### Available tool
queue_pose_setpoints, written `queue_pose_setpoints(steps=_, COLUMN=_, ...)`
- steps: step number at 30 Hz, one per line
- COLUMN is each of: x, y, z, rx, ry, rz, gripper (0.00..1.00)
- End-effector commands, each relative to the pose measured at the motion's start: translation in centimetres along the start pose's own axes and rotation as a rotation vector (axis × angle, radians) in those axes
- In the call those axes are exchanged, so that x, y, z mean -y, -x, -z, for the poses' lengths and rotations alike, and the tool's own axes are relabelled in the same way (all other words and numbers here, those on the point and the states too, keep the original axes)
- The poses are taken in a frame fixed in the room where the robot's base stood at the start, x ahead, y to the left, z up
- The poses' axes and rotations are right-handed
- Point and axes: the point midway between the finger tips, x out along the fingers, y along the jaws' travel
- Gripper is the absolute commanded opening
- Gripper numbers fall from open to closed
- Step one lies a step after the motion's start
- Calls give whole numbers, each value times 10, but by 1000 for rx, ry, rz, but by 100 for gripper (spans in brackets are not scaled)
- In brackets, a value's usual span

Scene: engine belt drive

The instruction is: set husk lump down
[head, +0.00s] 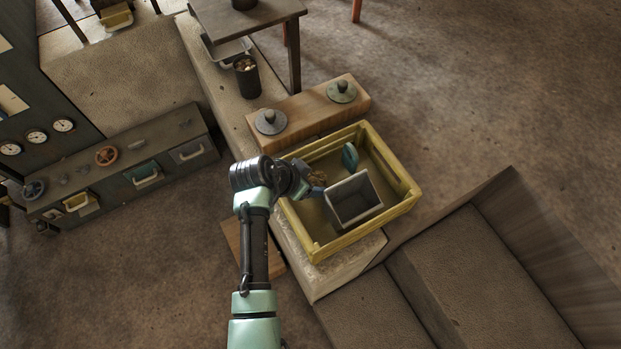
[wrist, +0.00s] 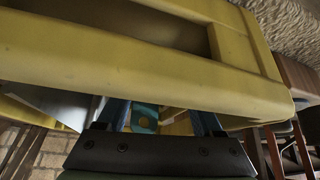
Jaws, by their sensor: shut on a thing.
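My gripper (head: 314,188) is over the left side of the yellow crate (head: 392,212), left of the grey open box. It is shut on a small brown, rough lump, the husk lump (head: 317,178), which shows just beyond the wrist in the head view. The wrist hides part of it. In the wrist view the blue fingers (wrist: 160,118) stand below the crate's yellow rim (wrist: 140,62) in the picture, and I cannot make out the lump there. Whether the lump touches the crate floor cannot be told.
A grey open box (head: 353,199) and a teal round piece (head: 350,156) are inside the crate. Two knobbed lids (head: 270,122) (head: 341,91) sit on a wooden block behind it. A dark cup (head: 247,77) stands further back.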

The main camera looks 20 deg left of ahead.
Motion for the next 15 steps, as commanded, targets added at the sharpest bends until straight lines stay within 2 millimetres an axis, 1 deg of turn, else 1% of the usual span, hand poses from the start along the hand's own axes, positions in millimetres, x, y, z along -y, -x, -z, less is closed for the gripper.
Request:
queue_pose_setpoints(steps=2, x=0, y=-3, z=-2, rx=0, ry=0, rz=0, gripper=15)
queue_pose_setpoints(steps=3, x=0, y=-2, z=-1, rx=0, ry=0, rz=0, gripper=73)
queue_pose_setpoints(steps=4, x=0, y=-2, z=-1, rx=0, ry=0, rz=0, gripper=79)
queue_pose_setpoints(steps=5, x=0, y=-2, z=-1, rx=0, ry=0, rz=0, gripper=80)
queue_pose_setpoints(steps=12, x=0, y=-1, z=-1, rx=0, ry=0, rz=0, gripper=80)
queue_pose_setpoints(steps=15, x=0, y=2, z=1, rx=0, ry=0, rz=0, gripper=80)
